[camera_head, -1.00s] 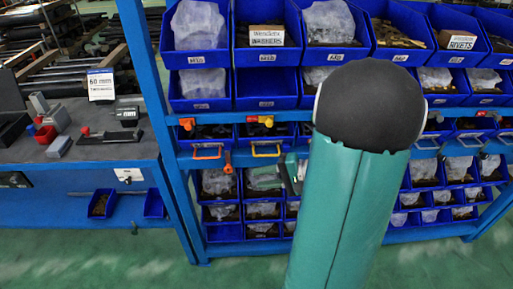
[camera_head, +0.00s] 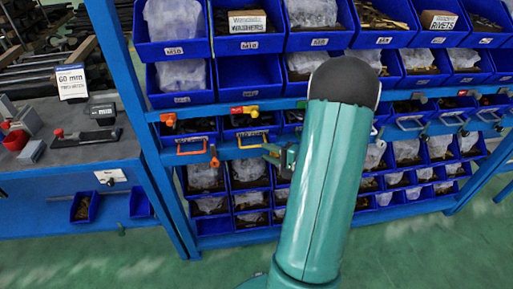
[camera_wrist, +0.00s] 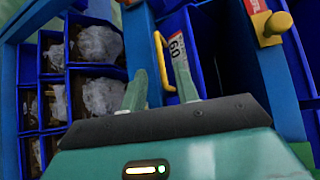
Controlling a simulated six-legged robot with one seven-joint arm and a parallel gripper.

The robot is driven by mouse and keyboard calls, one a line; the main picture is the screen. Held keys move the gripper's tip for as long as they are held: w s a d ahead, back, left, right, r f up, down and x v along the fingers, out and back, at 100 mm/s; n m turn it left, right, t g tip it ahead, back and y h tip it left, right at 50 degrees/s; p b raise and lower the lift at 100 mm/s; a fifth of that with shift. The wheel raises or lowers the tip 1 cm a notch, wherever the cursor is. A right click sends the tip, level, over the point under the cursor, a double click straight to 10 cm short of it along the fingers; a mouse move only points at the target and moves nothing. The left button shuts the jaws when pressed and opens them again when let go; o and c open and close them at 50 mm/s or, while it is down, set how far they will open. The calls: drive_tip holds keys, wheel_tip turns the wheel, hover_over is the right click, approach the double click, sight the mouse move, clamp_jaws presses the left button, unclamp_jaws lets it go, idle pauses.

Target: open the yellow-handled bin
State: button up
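The yellow handle (camera_head: 252,142) is a bar on the front of a blue bin (camera_head: 252,125) in the row under the large bins. It is also in the wrist view (camera_wrist: 160,62), upright there, beside a white label on the bin front (camera_wrist: 205,60). My gripper (camera_head: 277,154) is just below and right of the handle in the head view, partly hidden by my arm. In the wrist view my gripper (camera_wrist: 160,85) has its two fingers apart, with the handle showing between them. Contact cannot be told. The bin appears closed.
An orange-handled bin (camera_head: 192,148) is to the left, with an orange latch hanging near it. A yellow knob (camera_wrist: 278,23) sticks out near the bin. Small blue bins (camera_head: 250,172) fill the rack below. A workbench (camera_head: 70,160) stands at left; green floor is open in front.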

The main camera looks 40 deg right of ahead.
drive_tip(key=x, duration=0.5)
drive_tip(key=shift+w, duration=0.1)
drive_tip(key=shift+c, duration=0.2)
clamp_jaws()
